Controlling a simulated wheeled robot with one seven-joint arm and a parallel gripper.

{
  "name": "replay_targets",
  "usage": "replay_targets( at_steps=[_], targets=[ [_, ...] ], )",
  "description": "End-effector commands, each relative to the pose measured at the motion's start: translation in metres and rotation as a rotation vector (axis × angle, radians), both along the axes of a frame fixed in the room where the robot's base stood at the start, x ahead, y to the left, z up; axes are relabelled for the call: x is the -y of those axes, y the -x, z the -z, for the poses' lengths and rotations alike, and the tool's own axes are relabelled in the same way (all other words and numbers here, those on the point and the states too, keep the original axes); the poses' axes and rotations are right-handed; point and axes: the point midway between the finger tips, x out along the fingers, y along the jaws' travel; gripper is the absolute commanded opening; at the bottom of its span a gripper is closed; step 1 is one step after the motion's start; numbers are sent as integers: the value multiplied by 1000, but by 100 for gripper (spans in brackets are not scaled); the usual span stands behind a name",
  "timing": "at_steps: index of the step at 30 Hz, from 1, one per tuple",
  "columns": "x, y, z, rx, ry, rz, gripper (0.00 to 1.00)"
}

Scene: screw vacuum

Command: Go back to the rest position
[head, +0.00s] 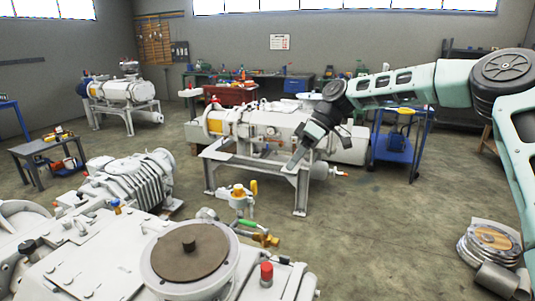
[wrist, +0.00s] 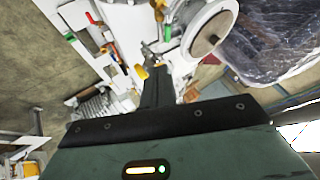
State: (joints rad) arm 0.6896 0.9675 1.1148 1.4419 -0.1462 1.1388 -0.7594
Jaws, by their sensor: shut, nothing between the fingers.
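My gripper (head: 293,162) hangs from my arm right of centre in the head view, fingers pointing down and left. It is shut with nothing between its fingers. In that view it overlaps the right end of a white screw vacuum machine on a steel stand (head: 258,127); the picture does not show how far apart they are. In the wrist view the gripper (wrist: 150,72) shows as dark fingers over parts of a white machine, with a round flange (wrist: 208,32) to the right of the fingertips.
A large white machine with a round brown-topped flange (head: 188,257) fills the lower left. A blue cart (head: 392,150) stands behind my arm. A small grey table (head: 38,148) is at left. Metal cylinders (head: 490,250) lie at lower right. The floor at centre right is clear.

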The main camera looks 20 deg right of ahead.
Motion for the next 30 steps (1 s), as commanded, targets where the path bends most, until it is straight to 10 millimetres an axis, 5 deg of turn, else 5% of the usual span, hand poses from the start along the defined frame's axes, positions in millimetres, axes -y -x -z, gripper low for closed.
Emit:
replay_targets(
  at_steps=[4, 8, 12, 16, 24, 30],
  targets=[
    [-12, 7, 0, -8, 20, -13, 0],
    [-59, 42, 5, -43, 115, -59, 0],
    [-118, 114, 16, -87, 293, -90, 0],
    [-143, 183, 25, -97, 448, -62, 0],
    [-134, 308, 28, -38, 641, 114, 0],
    [-109, 365, 29, -4, 658, 251, 0]
  ],
)
